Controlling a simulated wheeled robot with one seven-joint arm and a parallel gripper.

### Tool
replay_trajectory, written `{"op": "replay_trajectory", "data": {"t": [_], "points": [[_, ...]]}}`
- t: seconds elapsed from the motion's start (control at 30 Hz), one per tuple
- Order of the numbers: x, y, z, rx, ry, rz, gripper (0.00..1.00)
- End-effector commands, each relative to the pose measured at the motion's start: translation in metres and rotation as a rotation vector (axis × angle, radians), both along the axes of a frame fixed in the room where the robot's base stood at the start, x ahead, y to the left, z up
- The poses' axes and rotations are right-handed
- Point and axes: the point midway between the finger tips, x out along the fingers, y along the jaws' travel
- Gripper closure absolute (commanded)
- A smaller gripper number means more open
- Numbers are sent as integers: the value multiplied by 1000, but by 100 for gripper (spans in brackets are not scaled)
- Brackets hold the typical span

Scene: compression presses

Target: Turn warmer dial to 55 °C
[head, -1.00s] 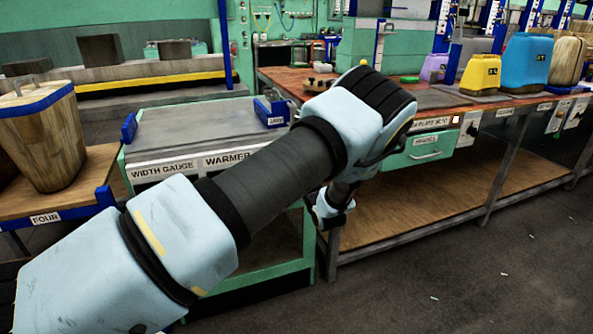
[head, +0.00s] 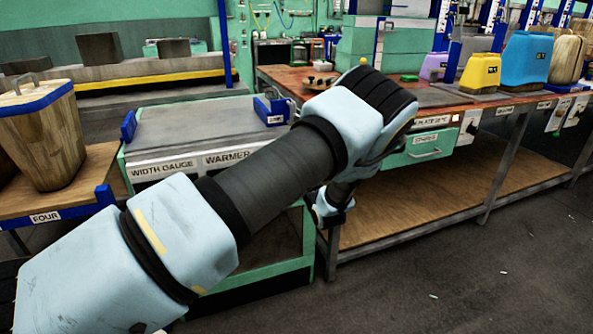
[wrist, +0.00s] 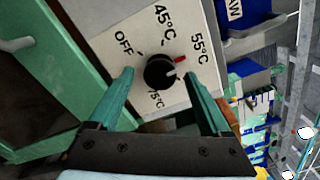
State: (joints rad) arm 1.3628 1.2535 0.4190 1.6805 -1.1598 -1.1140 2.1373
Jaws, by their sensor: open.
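In the wrist view, the warmer dial (wrist: 158,73) is a black round knob on a white panel (wrist: 112,47). Labels read OFF, 45°C and 55°C, with another partly hidden near the bottom reading about 75°C. A red mark (wrist: 181,59) lies beside the knob on the 55°C side. A pale line on the knob points right, below the 55°C label; its exact setting is unclear. My gripper (wrist: 158,76) is open, its teal fingers on either side of the knob, with gaps visible. In the head view, my arm hides the dial.
In the head view, a bench labelled WIDTH GAUGE and WARMER (head: 226,158) stands under my forearm. A wooden-topped bench (head: 440,197) with a green drawer (head: 425,146) is to the right. A wooden block with a handle (head: 45,130) stands left.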

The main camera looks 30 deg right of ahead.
Motion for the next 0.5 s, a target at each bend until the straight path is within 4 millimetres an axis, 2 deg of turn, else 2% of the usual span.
{"op": "replay_trajectory", "data": {"t": [0.17, 0.27, 0.5], "points": [[-3, 0, 0, 0, 0, 0, 18], [-13, 1, 0, -1, 1, -1, 18], [-59, 6, -1, 1, 1, -4, 18]]}}
